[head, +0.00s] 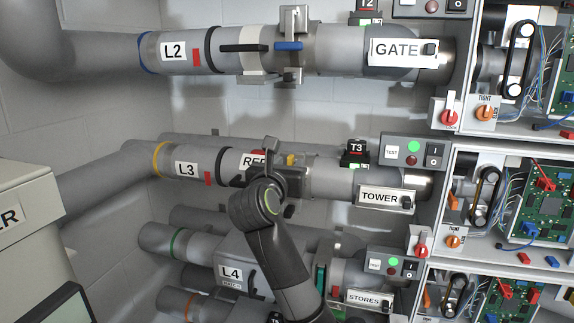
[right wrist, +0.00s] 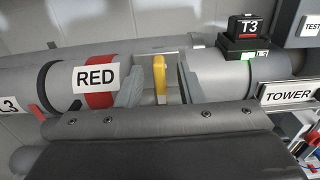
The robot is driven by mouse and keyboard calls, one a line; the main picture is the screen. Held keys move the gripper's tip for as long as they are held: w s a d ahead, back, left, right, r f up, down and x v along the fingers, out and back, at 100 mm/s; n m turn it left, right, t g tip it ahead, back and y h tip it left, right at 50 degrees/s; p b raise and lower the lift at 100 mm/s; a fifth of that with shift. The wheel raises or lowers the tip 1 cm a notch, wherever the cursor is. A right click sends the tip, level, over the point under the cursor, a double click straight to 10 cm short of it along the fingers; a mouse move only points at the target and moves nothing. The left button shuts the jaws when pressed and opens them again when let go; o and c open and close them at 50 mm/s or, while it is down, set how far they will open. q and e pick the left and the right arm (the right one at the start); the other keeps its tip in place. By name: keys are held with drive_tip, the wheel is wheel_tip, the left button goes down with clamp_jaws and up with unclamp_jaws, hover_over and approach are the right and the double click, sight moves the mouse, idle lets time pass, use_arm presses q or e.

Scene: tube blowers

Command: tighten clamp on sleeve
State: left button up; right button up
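The L3 tube (head: 320,180) crosses the middle of the head view. A sleeve marked RED (head: 247,160) is on it and also shows in the right wrist view (right wrist: 95,76). A yellow clamp lever (right wrist: 160,76) stands upright in the right wrist view; only a bit of yellow (head: 291,159) shows in the head view. My right gripper (right wrist: 160,82) has its two grey fingers apart, one on each side of the lever, with gaps visible. In the head view my right wrist covers much of the clamp. My left gripper is not in view.
Above is the L2 tube (head: 340,52) with a blue lever (head: 289,46). The T3 block (head: 354,153) and TOWER plate (head: 380,198) are right of the clamp. The L4 box (head: 236,272) is below. Circuit boards (head: 540,195) line the right. A beige cabinet (head: 25,235) stands left.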

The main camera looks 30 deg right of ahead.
drive_tip(key=shift+c, duration=1.1)
drive_tip(key=shift+w, duration=0.1)
clamp_jaws()
drive_tip(key=shift+s+d+f+m+b, duration=0.2)
drive_tip(key=shift+m+b, duration=1.6)
drive_tip(key=shift+m, duration=1.15)
drive_tip(key=shift+s+d+f+m+b, duration=0.2)
drive_tip(key=shift+m+b, duration=1.6)
drive_tip(key=shift+m, duration=1.2)
drive_tip(key=shift+s+d+f+m+b, duration=0.15)
drive_tip(key=shift+f+m+b, duration=0.1)
drive_tip(key=shift+m+b, duration=2.15)
drive_tip(key=shift+a+m+p, duration=0.1)
drive_tip(key=shift+m+p, duration=0.45)
drive_tip(key=shift+m, duration=0.2)
